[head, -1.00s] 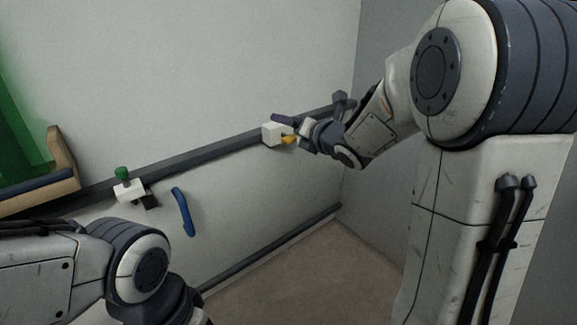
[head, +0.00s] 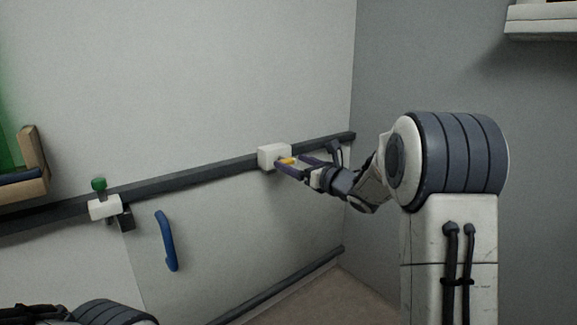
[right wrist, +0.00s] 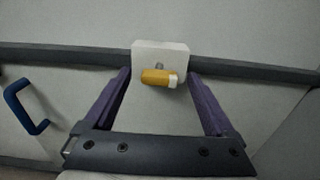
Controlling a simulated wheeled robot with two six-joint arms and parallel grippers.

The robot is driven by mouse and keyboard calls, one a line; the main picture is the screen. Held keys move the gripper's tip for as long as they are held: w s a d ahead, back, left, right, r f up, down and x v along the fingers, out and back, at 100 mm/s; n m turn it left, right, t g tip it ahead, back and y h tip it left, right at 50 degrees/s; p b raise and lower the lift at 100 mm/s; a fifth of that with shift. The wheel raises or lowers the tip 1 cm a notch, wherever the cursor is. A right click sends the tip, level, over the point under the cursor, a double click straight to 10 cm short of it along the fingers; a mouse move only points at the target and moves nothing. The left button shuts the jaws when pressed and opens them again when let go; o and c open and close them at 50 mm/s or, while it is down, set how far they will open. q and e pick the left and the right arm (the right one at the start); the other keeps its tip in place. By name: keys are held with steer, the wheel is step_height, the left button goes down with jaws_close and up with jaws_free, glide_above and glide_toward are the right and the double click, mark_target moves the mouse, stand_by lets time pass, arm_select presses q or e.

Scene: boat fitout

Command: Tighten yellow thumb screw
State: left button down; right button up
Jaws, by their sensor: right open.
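The yellow thumb screw (right wrist: 155,77) sticks out from the front of a white block (right wrist: 160,57) on the dark wall rail. It has a pale end on its right side and lies about level in the right wrist view. In the head view the yellow screw (head: 288,160) shows at the white block (head: 273,155), partly covered by my gripper. My right gripper (right wrist: 160,82) is open, with its two purple fingers on either side of the screw, apart from it. It also shows in the head view (head: 290,163). My left gripper is out of view.
A second white block (head: 105,207) with a green knob (head: 99,184) sits further left on the dark rail (head: 190,183). A blue handle (head: 165,240) is on the wall panel below. A wooden-edged box (head: 32,160) is at the far left.

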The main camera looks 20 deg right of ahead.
mark_target(285, 160)
steer(key=shift+x, duration=1.45)
steer(key=c, duration=1.4)
